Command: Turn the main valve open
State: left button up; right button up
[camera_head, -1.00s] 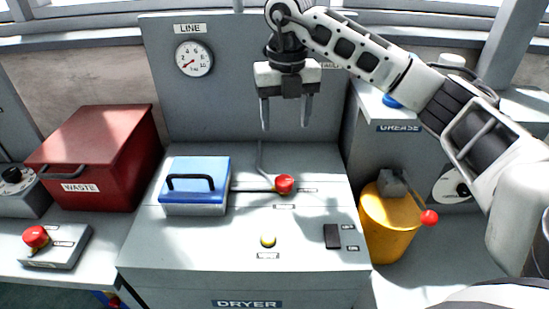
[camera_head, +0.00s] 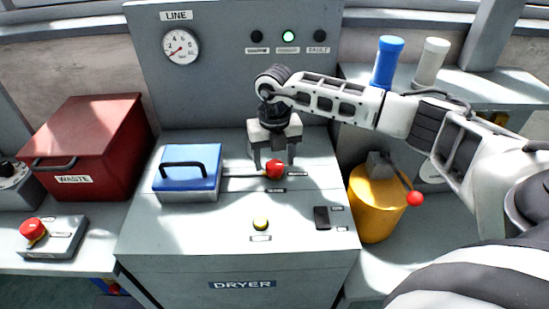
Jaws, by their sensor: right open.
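A lever with a red ball knob (camera_head: 275,170) lies across the top of the grey dryer cabinet (camera_head: 180,240), its thin rod running left toward a blue box with a black handle (camera_head: 187,173). I cannot read the small label near it, so I cannot tell whether this is the main valve. My right gripper (camera_head: 274,162) points down over the knob, with its fingers spread apart to the knob's left and right. Whether they touch the knob is not clear. The gripper hides part of the cabinet behind. My left gripper is not in view.
A panel with a LINE gauge (camera_head: 181,46) and a lit green lamp (camera_head: 288,37) stands behind. A yellow button (camera_head: 261,223) and a black switch (camera_head: 321,217) sit in front. A red WASTE bin (camera_head: 85,150) is left; a yellow canister (camera_head: 372,205) is right.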

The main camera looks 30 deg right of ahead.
jog(key=shift+f, duration=0.6)
jog(key=c, duration=1)
